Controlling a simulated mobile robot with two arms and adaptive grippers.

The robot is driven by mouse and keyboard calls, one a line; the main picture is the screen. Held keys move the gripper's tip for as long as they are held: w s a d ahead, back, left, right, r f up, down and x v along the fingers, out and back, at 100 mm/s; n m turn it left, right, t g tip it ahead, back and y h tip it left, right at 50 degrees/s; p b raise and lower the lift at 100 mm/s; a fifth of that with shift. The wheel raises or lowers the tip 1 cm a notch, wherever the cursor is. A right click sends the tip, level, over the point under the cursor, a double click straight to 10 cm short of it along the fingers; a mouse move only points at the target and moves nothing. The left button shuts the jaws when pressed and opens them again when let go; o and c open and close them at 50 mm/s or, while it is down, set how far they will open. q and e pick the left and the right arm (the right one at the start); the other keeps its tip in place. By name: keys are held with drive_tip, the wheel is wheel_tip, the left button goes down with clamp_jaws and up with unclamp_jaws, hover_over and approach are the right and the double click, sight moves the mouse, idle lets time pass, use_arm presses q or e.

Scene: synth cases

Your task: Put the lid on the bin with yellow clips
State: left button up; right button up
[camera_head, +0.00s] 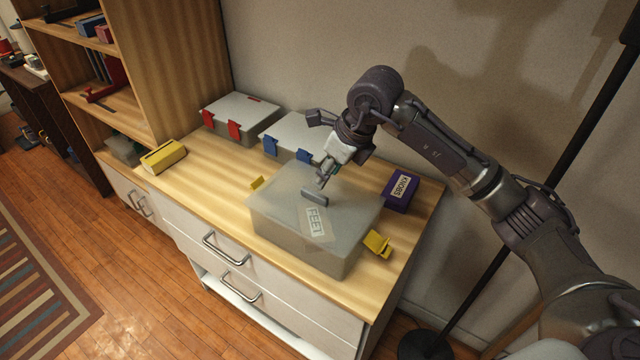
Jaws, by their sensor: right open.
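The bin with yellow clips (290,237) is a translucent grey box near the front of the wooden cabinet top. Its two yellow clips, one at the left (257,183) and one at the right (377,244), stick outward, unfastened. A pale translucent lid (277,193) with a grey handle (314,197) and a "FEET" label (318,223) lies over the bin's top. I cannot tell whether it is fully seated. My right gripper (324,179) is open, just above and behind the handle. Whether its fingers touch it is unclear. My left gripper is not in view.
Behind stand a bin with red clips (242,112) and one with blue clips (291,130), partly hidden by my right arm. A purple labelled box (400,190) is at right, a yellow box (163,157) at left.

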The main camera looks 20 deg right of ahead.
drive_tip(key=v, duration=0.4)
drive_tip(key=shift+r, duration=0.1)
idle(0.4)
